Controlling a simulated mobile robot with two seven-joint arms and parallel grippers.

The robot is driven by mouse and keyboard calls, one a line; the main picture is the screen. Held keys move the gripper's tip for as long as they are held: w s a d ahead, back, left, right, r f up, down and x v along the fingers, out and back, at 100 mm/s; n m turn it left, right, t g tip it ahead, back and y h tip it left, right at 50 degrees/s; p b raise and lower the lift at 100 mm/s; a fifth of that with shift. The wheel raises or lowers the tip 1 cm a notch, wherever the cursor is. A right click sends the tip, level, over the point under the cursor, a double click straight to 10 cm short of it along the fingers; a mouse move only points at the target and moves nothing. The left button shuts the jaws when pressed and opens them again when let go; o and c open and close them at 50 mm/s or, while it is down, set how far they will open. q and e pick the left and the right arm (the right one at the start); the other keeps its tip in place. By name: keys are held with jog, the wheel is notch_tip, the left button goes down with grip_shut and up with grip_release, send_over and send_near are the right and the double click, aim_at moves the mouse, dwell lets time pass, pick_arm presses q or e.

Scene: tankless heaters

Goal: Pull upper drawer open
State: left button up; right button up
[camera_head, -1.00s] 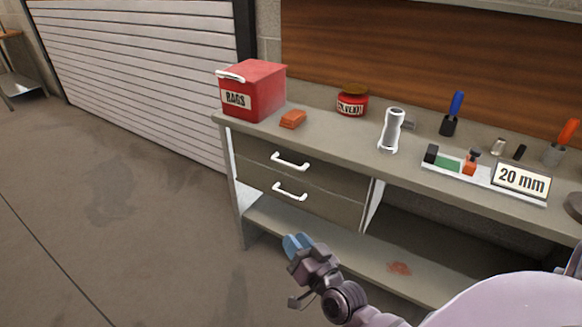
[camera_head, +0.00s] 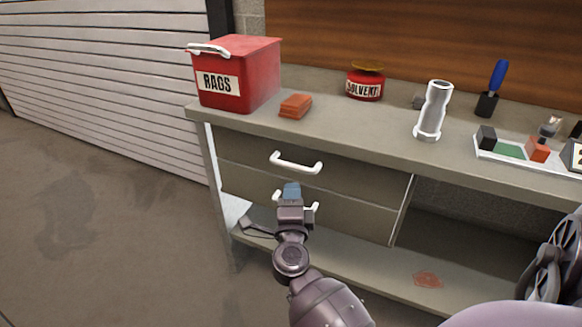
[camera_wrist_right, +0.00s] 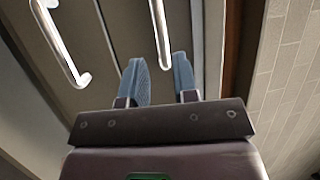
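The upper drawer (camera_head: 245,165) is shut in the bench, with a white bar handle (camera_head: 296,163). The lower drawer (camera_head: 355,217) is under it, its handle partly hidden behind my right gripper. My right gripper (camera_head: 291,190) has blue fingertips and is just below the upper handle in the head view. In the wrist view the right gripper (camera_wrist_right: 162,80) has its two fingers apart, with nothing between them. The upper handle (camera_wrist_right: 160,35) lies ahead, lined up with the gap. The lower handle (camera_wrist_right: 62,45) is further left. My left gripper is not in view.
On the bench top (camera_head: 350,135) stand a red RAGS box (camera_head: 255,75), an orange block (camera_head: 295,105), a solvent tin (camera_head: 365,85), a white cylinder (camera_head: 434,112) and a tray of blocks (camera_head: 500,150). An open shelf (camera_head: 380,268) runs below the drawers.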

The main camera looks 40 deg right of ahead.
aim_at(293, 169)
jog(key=b+x, duration=0.1)
jog(key=x, duration=0.8)
jog(key=shift+w+r, duration=0.1)
jog(key=shift+w, duration=0.05)
grip_shut()
